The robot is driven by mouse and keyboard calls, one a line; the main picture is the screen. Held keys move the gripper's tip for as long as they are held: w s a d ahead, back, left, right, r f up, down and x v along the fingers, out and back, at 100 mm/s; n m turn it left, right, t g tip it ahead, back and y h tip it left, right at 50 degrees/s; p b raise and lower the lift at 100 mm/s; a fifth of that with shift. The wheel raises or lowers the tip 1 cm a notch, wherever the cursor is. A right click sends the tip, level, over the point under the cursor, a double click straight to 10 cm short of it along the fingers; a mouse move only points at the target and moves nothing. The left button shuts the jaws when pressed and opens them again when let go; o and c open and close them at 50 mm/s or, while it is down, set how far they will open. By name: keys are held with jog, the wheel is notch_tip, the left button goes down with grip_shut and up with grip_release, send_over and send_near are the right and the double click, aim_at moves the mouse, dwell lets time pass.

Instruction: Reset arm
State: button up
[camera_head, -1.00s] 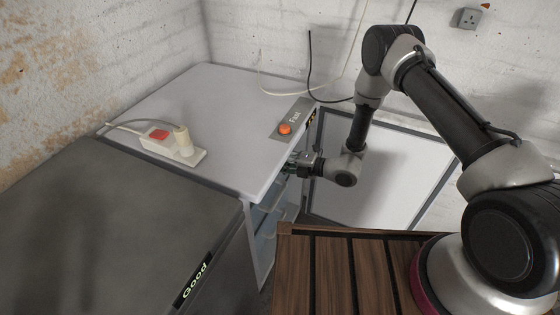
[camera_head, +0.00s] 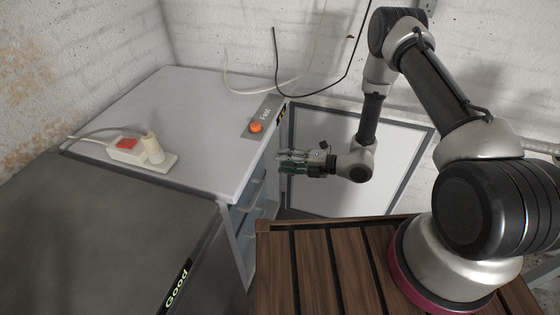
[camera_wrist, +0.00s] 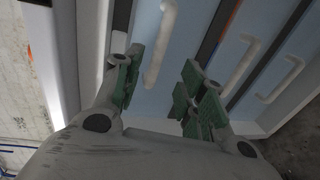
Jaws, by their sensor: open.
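My gripper (camera_head: 280,163) is open and empty at the end of my arm, in front of the drawer side of the white cabinet (camera_head: 190,95). In the wrist view its green-padded fingers (camera_wrist: 158,88) are spread apart, with light blue drawer fronts (camera_wrist: 205,20) and pale handles (camera_wrist: 160,45) beyond them. No handle shows between the pads in a grip. The exact gap between the fingertips and the drawers cannot be told.
On the cabinet lie a power strip (camera_head: 127,153) with a red switch and an orange button (camera_head: 255,127). A dark grey box (camera_head: 100,230) marked "Good" stands at the left. A wooden slatted surface (camera_head: 320,265) lies in front. A white panel (camera_head: 325,190) leans behind my arm.

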dwell(0.4)
jog(key=s+d+n+g, duration=0.1)
jog(key=s+n+g, duration=0.4)
jog(key=s+n, duration=0.4)
jog(key=s+d+r+n+g+h, duration=0.2)
jog(key=s+d+r+n+g, duration=0.5)
jog(key=n, duration=0.5)
jog(key=s+d+r+n+t+h, duration=0.2)
jog(key=d+r+n+h, duration=0.3)
jog(key=d+r+n, duration=0.5)
jog(key=s+d+r+n+t+h, duration=0.2)
jog(key=d+r+n+h, duration=0.45)
jog(key=d+r, duration=0.4)
jog(key=s+d+r+n+t, duration=0.1)
jog(key=r+t, duration=0.2)
jog(key=r, duration=0.4)
jog(key=s+d+r+n+t+h, duration=0.1)
jog(key=s+d+r+t, duration=0.1)
jog(key=r+t, duration=0.2)
notch_tip(320, 180, up, 4)
jog(key=shift+f, duration=0.25)
